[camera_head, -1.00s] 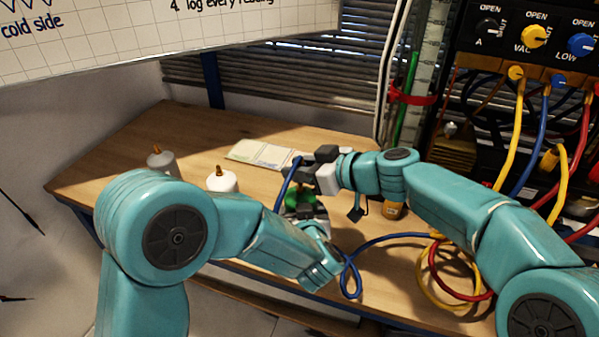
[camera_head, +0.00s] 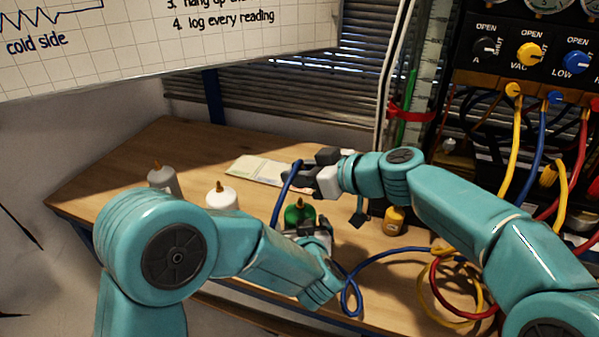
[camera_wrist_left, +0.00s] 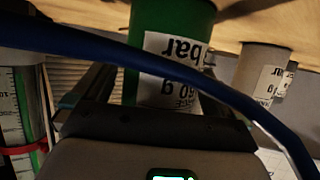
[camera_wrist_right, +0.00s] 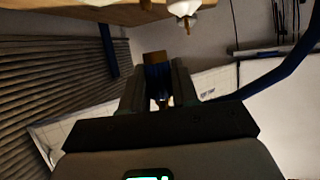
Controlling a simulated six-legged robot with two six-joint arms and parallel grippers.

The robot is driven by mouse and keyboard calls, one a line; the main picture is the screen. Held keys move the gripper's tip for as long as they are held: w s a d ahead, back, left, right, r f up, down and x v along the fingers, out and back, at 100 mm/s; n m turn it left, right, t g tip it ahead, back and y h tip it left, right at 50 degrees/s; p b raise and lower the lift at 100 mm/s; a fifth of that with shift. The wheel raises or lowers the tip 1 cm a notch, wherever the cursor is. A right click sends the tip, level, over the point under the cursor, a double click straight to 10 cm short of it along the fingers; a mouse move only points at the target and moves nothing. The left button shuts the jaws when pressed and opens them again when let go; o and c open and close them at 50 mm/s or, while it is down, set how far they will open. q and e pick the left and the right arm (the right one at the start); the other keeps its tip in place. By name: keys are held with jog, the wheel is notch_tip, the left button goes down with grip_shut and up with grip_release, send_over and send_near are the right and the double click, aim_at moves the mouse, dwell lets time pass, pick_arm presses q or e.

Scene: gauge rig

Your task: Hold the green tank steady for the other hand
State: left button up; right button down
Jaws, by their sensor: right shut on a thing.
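The green tank (camera_head: 300,213) stands upright on the bench, its lower part hidden behind my left gripper. In the left wrist view the tank (camera_wrist_left: 150,35) shows a white label and lies ahead of my left gripper's (camera_wrist_left: 160,100) spread jaws. A gap shows beside the left finger; the blue hose hides much of the right one. My right gripper (camera_head: 300,172) is shut on the blue hose (camera_head: 282,195), above and behind the tank. In the right wrist view the blue hose end (camera_wrist_right: 157,85) sits between its fingers.
A white tank (camera_head: 222,197) and a grey one (camera_head: 163,179) stand left of the green tank. A yellow tank (camera_head: 393,222) stands to the right. Coiled hoses (camera_head: 445,290) lie at the bench's front right. A paper sheet (camera_head: 256,170) lies behind.

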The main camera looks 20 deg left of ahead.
pick_arm(q)
jog(key=v, duration=1.2)
pick_arm(e)
notch_tip(320, 180, up, 8)
jog(key=p, duration=0.7)
jog(key=shift+f+p, duration=0.15)
jog(key=shift+p, duration=0.15)
pick_arm(q)
notch_tip(320, 180, up, 7)
pick_arm(e)
jog(key=shift+f, duration=0.1)
jog(key=shift+f, duration=0.1)
